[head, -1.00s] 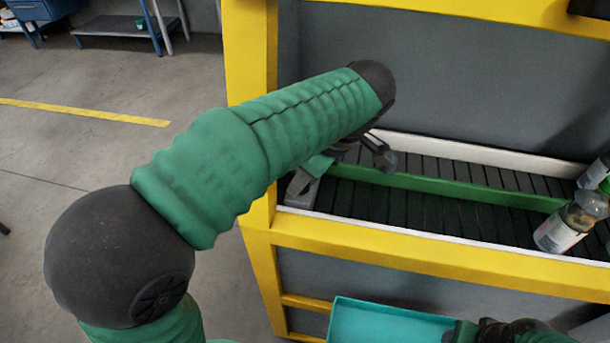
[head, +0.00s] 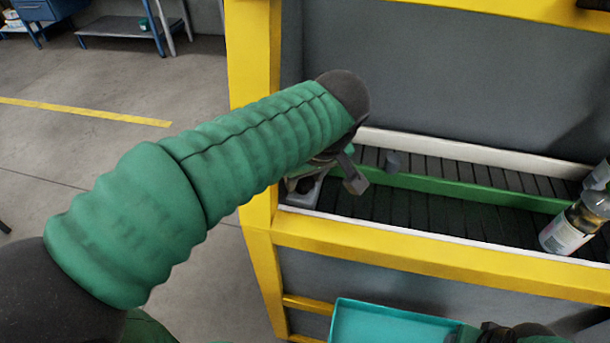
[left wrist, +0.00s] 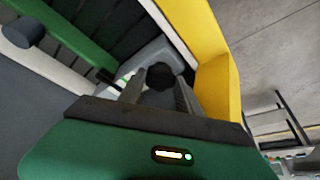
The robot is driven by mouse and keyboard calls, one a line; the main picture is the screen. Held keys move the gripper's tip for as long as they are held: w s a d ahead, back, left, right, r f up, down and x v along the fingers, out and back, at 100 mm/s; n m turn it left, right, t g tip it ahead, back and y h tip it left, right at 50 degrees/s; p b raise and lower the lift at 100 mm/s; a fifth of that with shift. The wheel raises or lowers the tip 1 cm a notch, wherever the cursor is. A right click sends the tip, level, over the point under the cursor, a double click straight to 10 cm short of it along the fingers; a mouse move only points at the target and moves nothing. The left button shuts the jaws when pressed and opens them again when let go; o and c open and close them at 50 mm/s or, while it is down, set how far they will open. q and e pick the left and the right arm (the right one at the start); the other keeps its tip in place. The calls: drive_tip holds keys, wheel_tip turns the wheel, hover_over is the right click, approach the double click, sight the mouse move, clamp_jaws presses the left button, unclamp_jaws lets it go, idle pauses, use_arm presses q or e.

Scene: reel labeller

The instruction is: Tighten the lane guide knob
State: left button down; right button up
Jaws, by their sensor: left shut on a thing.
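The lane guide is a long green rail (head: 455,190) on the dark slatted conveyor (head: 420,212); it also shows in the left wrist view (left wrist: 72,40). A grey bracket (head: 303,192) stands at its left end. The dark round knob (left wrist: 160,76) sits by the bracket in the left wrist view, between the two fingers of my left gripper (left wrist: 158,92), which is shut on it. In the head view my left forearm and wrist hide the knob and most of the gripper. Part of my right arm shows at the bottom edge; its fingers cannot be made out.
A yellow frame (head: 420,258) runs along the conveyor's front, with a yellow post (head: 252,60) at left. A bottle (head: 575,222) stands on the conveyor at right, another partly visible behind. A teal tray (head: 385,325) sits below. A dark grey block (head: 392,160) stands near the white back rail.

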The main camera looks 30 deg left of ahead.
idle(0.3)
use_arm(q)
drive_tip(key=c, duration=0.8)
unclamp_jaws()
drive_tip(key=shift+w, duration=0.1)
drive_tip(key=shift+c, duration=0.2)
